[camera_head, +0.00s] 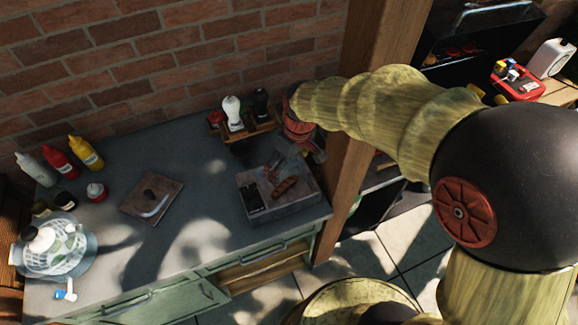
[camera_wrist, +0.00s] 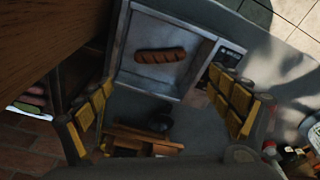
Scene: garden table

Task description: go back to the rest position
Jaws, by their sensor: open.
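My gripper (camera_wrist: 165,108) is open in the wrist view, its yellow-padded fingers wide apart with nothing held between them. In the head view my arm reaches from the right to the counter's back right part. The gripper there is small, dark and mostly hidden behind the wrist, close to the back of a grey tray (camera_head: 303,204). A brown grilled sausage (camera_head: 285,186) lies in the tray. It also shows in the wrist view (camera_wrist: 160,56), beyond the fingertips and apart from them.
A wooden post (camera_head: 348,200) stands close beside my arm. A wooden caddy (camera_head: 262,127) with a white-topped bottle (camera_head: 233,112) is at the wall. The counter's middle (camera_head: 205,215) is clear.

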